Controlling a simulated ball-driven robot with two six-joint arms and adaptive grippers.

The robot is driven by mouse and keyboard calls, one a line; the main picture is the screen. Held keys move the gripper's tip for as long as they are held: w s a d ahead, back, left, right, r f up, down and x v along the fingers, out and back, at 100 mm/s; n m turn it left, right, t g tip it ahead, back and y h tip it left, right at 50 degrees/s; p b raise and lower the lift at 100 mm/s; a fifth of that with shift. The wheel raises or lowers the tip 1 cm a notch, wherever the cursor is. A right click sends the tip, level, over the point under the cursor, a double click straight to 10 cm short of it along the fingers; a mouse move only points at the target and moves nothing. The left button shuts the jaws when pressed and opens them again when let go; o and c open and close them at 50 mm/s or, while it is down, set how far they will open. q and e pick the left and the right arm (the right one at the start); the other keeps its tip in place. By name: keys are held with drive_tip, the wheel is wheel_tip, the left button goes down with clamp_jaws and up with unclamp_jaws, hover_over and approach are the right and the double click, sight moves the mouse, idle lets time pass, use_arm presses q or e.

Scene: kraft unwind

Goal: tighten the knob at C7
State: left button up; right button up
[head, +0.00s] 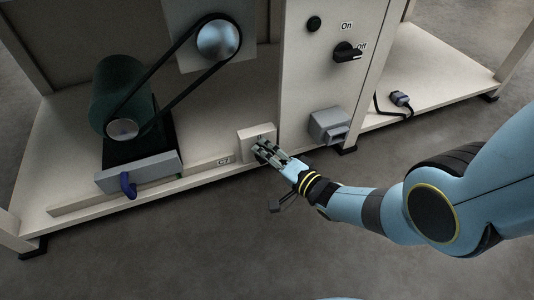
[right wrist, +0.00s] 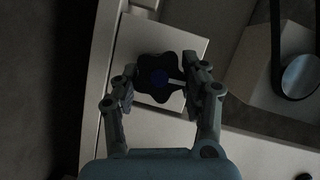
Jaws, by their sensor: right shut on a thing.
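In the head view, the pale block (head: 257,133) stands at the machine's front edge, just right of the C7 label (head: 223,161). My right gripper (head: 266,152) is at the block's front face and hides most of the knob there. In the right wrist view, my right gripper's fingers (right wrist: 156,88) are closed on both sides of the knob. My left gripper is not in view.
A green motor (head: 117,88) with a black belt (head: 165,80) and pulley stands to the left.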

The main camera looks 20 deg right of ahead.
drive_tip(key=shift+s+f, duration=0.35)
idle(0.5)
drive_tip(key=o, duration=0.9)
drive_tip(key=shift+o, duration=1.5)
drive_tip(key=shift+w+r, duration=0.15)
drive_tip(key=shift+r, duration=0.05)
drive_tip(key=v, duration=1.2)
drive_tip(key=shift+f, duration=0.1)
